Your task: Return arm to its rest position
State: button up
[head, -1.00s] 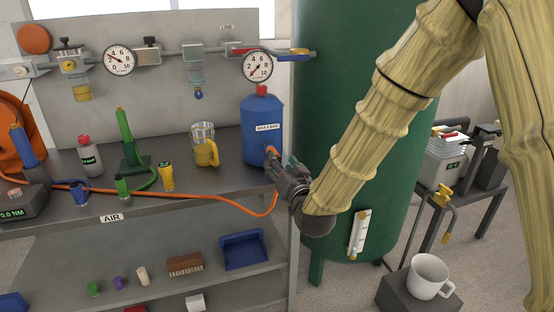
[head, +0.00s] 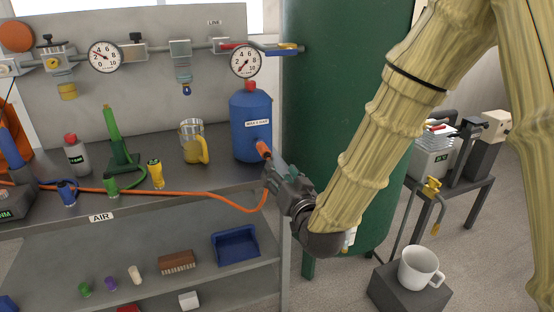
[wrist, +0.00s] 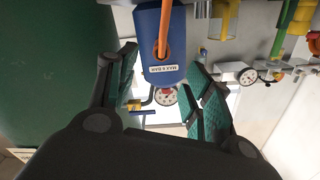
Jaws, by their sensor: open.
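My gripper (head: 275,170) is at the right end of the bench, in front of the blue bottle (head: 251,130) with a red cap. In the wrist view my two fingers (wrist: 165,98) stand wide apart with nothing between them touching either pad. The blue bottle also shows in the wrist view (wrist: 160,50), beyond the fingers, with an orange hose crossing it. My arm reaches down from the upper right, bent at the wrist. Whether the fingertips touch the bottle is hard to tell in the head view.
The bench (head: 215,185) holds a yellow-handled cup (head: 195,143), a green tool (head: 116,140) and a grey bottle (head: 76,155). The orange hose (head: 215,195) loops near my gripper. A green tank (head: 335,110) stands behind my arm. A white mug (head: 418,268) stands on a dark block at right.

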jog(key=s+d+f+g+h, duration=0.1)
jog(key=s+d+f+g, duration=0.25)
jog(key=f, duration=0.65)
jog(key=s+d+f+g+h, duration=0.15)
jog(key=s+f, duration=0.35)
jog(key=f, duration=0.6)
jog(key=s+d+f+g+h, duration=0.1)
jog(key=s+d+f+g, duration=0.25)
jog(key=f, duration=0.65)
jog(key=s+d+f+g, duration=0.3)
jog(key=s+d+f, duration=0.1)
jog(key=s+f, duration=0.6)
jog(key=s+d+f+g+h, duration=0.1)
jog(key=s+d+f+g, duration=0.25)
jog(key=s, duration=0.65)
jog(key=s+d+f+g+h, duration=0.1)
jog(key=s+d+f+g, duration=0.3)
jog(key=s, duration=0.6)
notch_tip(320, 180, up, 15)
jog(key=w+a+t+p, duration=0.1)
jog(key=t+p, duration=0.1)
jog(key=p, duration=1.3)
jog(key=shift+n+p, duration=0.3)
jog(key=shift+w+a+f, duration=0.1)
jog(key=shift+f, duration=0.05)
